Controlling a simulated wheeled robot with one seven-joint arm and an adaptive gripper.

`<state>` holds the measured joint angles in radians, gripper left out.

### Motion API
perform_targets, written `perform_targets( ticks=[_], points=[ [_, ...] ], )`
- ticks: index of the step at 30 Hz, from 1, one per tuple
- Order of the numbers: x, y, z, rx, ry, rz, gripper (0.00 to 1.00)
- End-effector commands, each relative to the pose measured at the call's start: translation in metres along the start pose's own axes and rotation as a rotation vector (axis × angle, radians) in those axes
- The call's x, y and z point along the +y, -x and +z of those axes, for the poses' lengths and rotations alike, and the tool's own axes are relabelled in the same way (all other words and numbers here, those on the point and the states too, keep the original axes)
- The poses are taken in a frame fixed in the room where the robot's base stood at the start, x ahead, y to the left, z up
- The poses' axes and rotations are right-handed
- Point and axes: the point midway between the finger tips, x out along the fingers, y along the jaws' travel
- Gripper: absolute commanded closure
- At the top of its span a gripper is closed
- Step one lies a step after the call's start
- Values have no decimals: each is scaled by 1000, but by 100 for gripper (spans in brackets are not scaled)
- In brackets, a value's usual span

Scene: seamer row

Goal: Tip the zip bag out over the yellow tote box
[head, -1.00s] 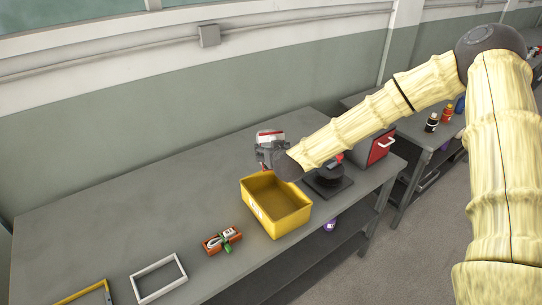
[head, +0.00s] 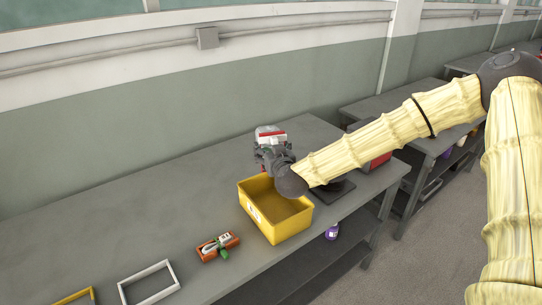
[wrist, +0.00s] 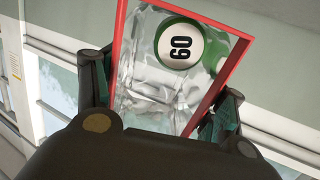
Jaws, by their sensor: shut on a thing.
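The zip bag (wrist: 165,85) is clear with a red edge. In the wrist view a white and green ball marked 60 or 09 (wrist: 180,46) shows in or through it. My gripper (head: 270,156) is shut on the bag, with a finger on each side of it in the wrist view. In the head view the bag (head: 270,133) stands up above my gripper, just behind the yellow tote box (head: 262,222). The tote is open at the top and its visible inside looks empty. My gripper and wrist hide part of its back rim.
A small orange tray (head: 218,247) with a green and white thing in it lies left of the tote. A white frame (head: 148,283) lies further left. A dark device (head: 335,190) stands right of the tote, partly behind my arm.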

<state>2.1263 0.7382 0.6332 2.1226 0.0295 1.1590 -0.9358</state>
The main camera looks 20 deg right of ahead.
Motion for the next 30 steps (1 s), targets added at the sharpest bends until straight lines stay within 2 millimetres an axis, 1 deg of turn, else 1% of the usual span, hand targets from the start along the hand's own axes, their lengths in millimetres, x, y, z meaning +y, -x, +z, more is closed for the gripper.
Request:
perform_targets(
  ticks=[1,30],
  points=[
    [0,0,4,12,-1,1,53],
    [1,14,-5,246,-1,2,53]
  ],
)
